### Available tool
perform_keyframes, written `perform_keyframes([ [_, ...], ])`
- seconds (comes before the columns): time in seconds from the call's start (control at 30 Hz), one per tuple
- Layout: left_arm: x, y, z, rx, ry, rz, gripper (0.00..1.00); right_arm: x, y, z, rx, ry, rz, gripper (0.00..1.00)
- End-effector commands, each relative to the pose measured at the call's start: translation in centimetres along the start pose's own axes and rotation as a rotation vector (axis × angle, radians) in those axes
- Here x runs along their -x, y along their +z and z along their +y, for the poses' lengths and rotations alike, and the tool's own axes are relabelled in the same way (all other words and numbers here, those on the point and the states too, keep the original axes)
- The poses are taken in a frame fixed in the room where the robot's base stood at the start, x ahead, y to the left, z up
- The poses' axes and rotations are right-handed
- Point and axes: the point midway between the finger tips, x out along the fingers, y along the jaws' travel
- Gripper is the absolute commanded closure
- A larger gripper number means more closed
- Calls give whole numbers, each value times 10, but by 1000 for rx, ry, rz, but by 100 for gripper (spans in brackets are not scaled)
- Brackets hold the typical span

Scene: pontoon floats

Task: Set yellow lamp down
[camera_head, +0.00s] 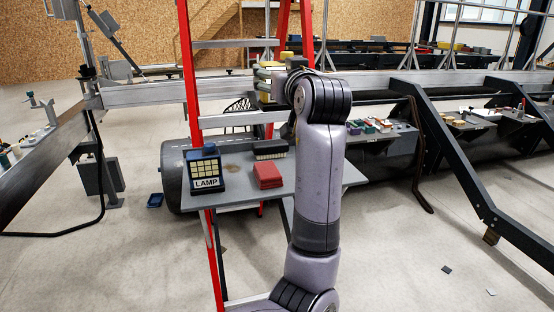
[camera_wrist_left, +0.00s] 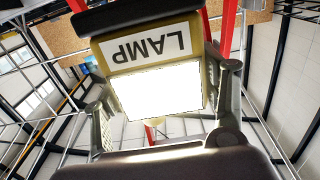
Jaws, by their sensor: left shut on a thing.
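The yellow lamp (camera_wrist_left: 155,48) fills the middle of the left wrist view. Its white LAMP label is upside down there, above a bright white panel. My left gripper (camera_wrist_left: 165,112) is shut on it, with a finger on each side. In the head view my left arm rises in front of the table, and its wrist hides most of the gripper. I cannot clearly make out the held lamp there. My right gripper is not in view.
A grey table (camera_head: 236,194) carries a dark lamp (camera_head: 205,168) with a pale yellow panel, a red block (camera_head: 267,175) and a dark block (camera_head: 270,149). A red ladder (camera_head: 190,80) stands around it. Bare tabletop shows between lamp and red block. A dark pontoon (camera_head: 174,165) lies behind.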

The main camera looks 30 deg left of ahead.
Motion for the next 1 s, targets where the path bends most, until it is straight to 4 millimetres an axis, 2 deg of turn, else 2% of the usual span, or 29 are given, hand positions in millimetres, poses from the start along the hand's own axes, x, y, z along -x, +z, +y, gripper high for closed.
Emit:
perform_keyframes([
  [0.27,0,68,-1,-7,-2,1,80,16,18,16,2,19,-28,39],
  [0.43,0,106,-1,-5,-1,2,80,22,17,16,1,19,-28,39],
  [0.53,0,122,0,-2,0,3,80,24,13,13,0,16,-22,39],
  [0.77,0,141,-1,-2,-1,4,80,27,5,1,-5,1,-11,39],
  [0.9,0,161,-1,-2,-1,3,80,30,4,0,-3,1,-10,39],
  [1.0,0,168,-1,0,-1,4,80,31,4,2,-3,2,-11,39],
])
